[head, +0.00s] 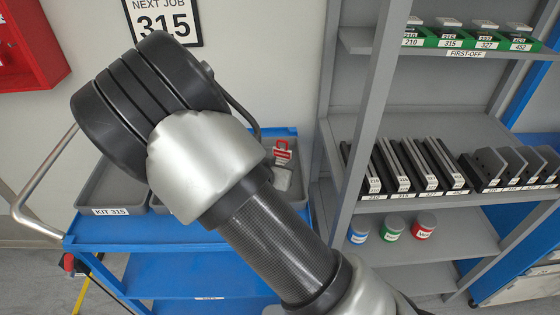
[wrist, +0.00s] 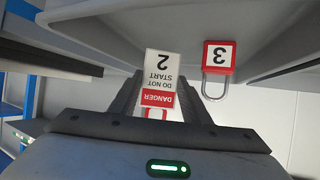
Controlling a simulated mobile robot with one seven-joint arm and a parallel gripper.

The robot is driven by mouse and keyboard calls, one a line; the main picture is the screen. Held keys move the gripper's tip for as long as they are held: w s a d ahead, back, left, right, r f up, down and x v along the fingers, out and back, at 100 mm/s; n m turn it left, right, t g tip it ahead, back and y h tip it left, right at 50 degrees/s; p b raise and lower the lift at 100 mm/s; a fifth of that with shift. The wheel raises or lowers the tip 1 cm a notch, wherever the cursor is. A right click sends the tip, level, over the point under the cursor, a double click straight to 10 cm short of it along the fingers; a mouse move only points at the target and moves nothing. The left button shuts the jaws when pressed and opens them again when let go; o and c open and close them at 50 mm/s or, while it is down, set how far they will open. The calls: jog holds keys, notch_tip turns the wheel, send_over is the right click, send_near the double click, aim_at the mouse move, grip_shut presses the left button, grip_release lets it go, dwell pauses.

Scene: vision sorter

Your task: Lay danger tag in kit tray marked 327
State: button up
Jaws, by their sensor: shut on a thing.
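In the wrist view, my gripper (wrist: 163,100) is shut on the danger tag (wrist: 160,78), a white and red card reading "DANGER DO NOT START 2", upside down in the picture. A grey tray (wrist: 275,62) fills the upper part of that view, close beyond the tag; whether they touch I cannot tell. In the head view, my arm hides my gripper and much of a grey tray (head: 160,203) on the blue cart. That tray's number is hidden, so no 327 mark shows on a tray.
A red padlock marked 3 (wrist: 219,57) is beside the tag in the wrist view. The tray marked KIT 315 (head: 98,192) is at the left of the blue cart (head: 140,235). A grey shelf unit (head: 350,130) with several parts stands close on the right.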

jog(key=o, duration=1)
